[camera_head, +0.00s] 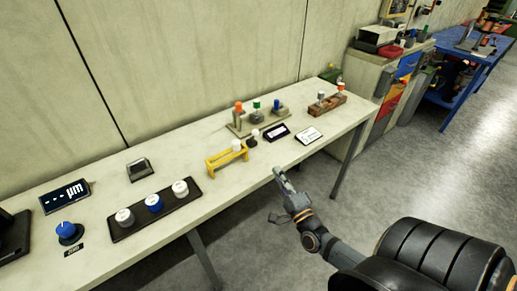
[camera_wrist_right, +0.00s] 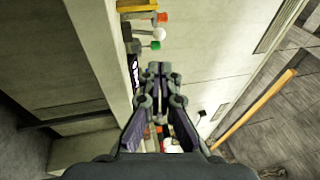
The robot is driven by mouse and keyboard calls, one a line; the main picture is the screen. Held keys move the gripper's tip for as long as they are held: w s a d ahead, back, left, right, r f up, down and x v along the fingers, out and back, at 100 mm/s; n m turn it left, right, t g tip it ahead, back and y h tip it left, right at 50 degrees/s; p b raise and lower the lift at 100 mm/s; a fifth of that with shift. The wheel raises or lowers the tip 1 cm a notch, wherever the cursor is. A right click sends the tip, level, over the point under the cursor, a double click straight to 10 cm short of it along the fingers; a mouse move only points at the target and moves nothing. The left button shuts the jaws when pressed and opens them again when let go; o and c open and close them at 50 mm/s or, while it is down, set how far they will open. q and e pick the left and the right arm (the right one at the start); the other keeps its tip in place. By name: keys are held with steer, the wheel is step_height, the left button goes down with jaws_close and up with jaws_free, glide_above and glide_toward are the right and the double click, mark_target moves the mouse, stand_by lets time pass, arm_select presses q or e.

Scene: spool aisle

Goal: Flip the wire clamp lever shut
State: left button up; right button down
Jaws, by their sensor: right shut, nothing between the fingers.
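I cannot tell for sure which part is the wire clamp lever. A small dark piece with a white ball (camera_head: 255,133) stands on the bench between the yellow frame (camera_head: 228,157) and the beige block with orange, green and blue knobs (camera_head: 243,128). A white ball (camera_wrist_right: 159,34) also shows in the right wrist view, between an orange knob and a green knob. My right gripper (camera_head: 277,170) is at the bench's front edge, to the right of and nearer than the yellow frame, apart from these things. Its fingers (camera_wrist_right: 160,70) are shut and empty. My left gripper is out of view.
Two small signs (camera_head: 309,135) and a red-brown block (camera_head: 327,105) are at the right. The bench front (camera_head: 225,190) is clear.

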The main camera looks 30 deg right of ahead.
steer(key=shift+w+d+f, duration=0.1)
steer(key=shift+d, duration=0.05)
glide_toward(254, 136)
steer(key=x, duration=0.6)
steer(key=shift+d+r, duration=0.45)
